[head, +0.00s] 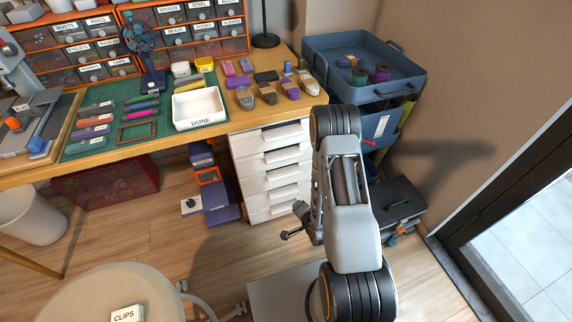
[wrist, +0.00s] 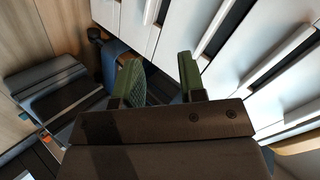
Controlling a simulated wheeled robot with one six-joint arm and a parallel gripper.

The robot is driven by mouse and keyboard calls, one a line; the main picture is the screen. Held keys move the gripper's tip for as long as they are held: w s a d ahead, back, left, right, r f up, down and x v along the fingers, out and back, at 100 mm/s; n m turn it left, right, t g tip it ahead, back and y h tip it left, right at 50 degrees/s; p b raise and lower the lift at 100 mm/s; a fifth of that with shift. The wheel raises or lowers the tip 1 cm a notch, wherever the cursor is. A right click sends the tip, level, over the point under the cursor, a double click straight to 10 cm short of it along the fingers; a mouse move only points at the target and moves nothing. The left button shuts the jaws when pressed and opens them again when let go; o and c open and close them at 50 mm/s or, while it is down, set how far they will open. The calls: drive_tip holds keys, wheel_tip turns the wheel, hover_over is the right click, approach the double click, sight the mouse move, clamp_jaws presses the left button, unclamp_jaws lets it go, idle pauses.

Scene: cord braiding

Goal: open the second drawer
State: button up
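The white drawer unit (head: 240,170) stands under the right end of the desk in the head view, with several drawers stacked. All fronts look shut and flush. The second drawer from the top (head: 272,158) has a pale bar handle with a dark slot. In the wrist view, tilted white drawer fronts (wrist: 215,75) with handle bars fill the upper right. My gripper (wrist: 158,72) has two green fingers, apart with nothing visible between them. In the head view my gripper (head: 292,222) is small, low beside the unit's right lower part. Which drawer lies nearest the fingers, I cannot tell.
A blue tiered cart (head: 330,85) stands right of the drawer unit, and a dark box (head: 396,200) sits on the floor beyond my arm. A round stool (head: 75,298) is front left. Purple boxes (head: 222,213) stand left of the unit. Some floor in front is clear.

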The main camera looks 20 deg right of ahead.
sight(286, 157)
drive_tip(key=w+r+m+t, duration=0.3)
drive_tip(key=r+m+t, duration=0.3)
drive_tip(key=r, duration=0.4)
drive_tip(key=shift+n+t, duration=0.3)
drive_tip(key=shift+t, duration=0.4)
drive_tip(key=w, duration=0.4)
drive_tip(key=w+b, duration=0.1)
drive_tip(key=w, duration=0.9)
drive_tip(key=shift+a+r, duration=0.15)
drive_tip(key=shift+a, duration=0.1)
clamp_jaws()
